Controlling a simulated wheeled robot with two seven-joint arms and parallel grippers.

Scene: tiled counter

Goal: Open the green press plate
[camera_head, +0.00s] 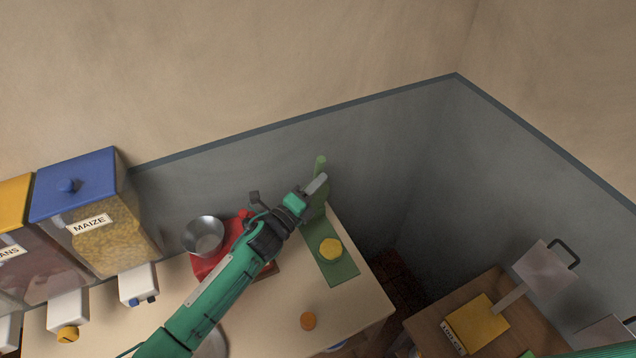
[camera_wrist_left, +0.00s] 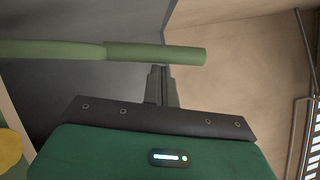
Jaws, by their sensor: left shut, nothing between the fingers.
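The green press has a flat base plate (camera_head: 343,272) on the counter with a yellow lump (camera_head: 331,249) on it. Its upper plate (camera_head: 319,210) stands raised at the far end of the base, partly behind my left gripper. A round green handle (camera_head: 320,163) sticks up from it, and this handle (camera_wrist_left: 155,54) crosses the left wrist view sideways. My left gripper (camera_head: 318,184) is beside the raised plate and handle. Its fingers (camera_wrist_left: 161,72) are together and empty, with tips close to the handle; I cannot tell whether they touch. My right gripper is not in view.
A metal bowl (camera_head: 204,237) sits on a red object beside my left arm. A maize dispenser (camera_head: 105,225) stands at the left. An orange disc (camera_head: 308,321) lies near the counter front. A wooden table (camera_head: 480,318) stands at the right, past a dark gap.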

